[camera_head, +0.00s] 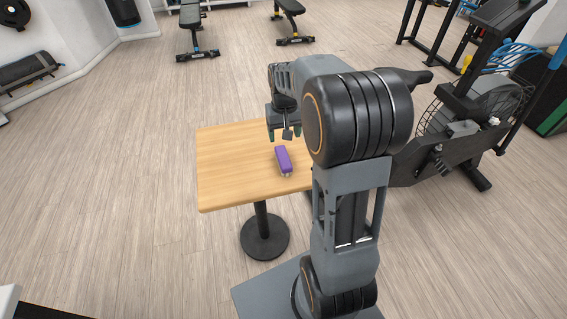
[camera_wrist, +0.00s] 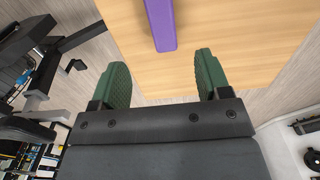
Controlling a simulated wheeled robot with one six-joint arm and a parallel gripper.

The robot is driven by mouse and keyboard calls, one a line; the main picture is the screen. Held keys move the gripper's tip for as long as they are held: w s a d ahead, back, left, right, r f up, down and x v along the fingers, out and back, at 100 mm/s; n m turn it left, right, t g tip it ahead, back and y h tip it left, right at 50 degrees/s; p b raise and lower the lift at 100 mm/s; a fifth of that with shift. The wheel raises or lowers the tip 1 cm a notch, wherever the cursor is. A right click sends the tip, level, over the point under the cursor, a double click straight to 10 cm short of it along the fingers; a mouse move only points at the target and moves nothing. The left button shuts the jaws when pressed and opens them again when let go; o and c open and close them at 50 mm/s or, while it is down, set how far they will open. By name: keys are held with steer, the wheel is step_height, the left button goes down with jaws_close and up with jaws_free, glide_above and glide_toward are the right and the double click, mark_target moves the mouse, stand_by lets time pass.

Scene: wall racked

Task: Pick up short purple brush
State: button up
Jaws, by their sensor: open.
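The short purple brush (camera_head: 283,160) lies on the wooden table (camera_head: 226,178), right of the middle of the part of the tabletop that shows. My gripper (camera_head: 284,135) is above the table and appears just behind the brush in the head view. In the wrist view the purple brush (camera_wrist: 162,24) shows at the top, its upper end cut off by the frame. My gripper's two green fingers (camera_wrist: 160,78) are spread apart with nothing between them. The brush lies beyond the fingertips and apart from them. My arm hides the table's right side in the head view.
An exercise bike with a fan wheel (camera_head: 478,108) stands close to the table's right. Benches (camera_head: 196,30) stand at the back, and a black rack (camera_head: 27,72) is at the left wall. The floor left of the table is clear. The tabletop left of the brush is bare.

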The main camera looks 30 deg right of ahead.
mark_target(283, 156)
step_height(283, 156, down, 7)
steer(key=shift+s+r+b, duration=0.1)
steer(key=shift+b, duration=0.2)
steer(key=shift+w+f, duration=0.15)
steer(key=shift+f, duration=1.4)
steer(key=shift+w+f, duration=0.1)
steer(key=shift+f, duration=1.4)
steer(key=c, duration=1.1)
steer(key=shift+r, duration=0.1)
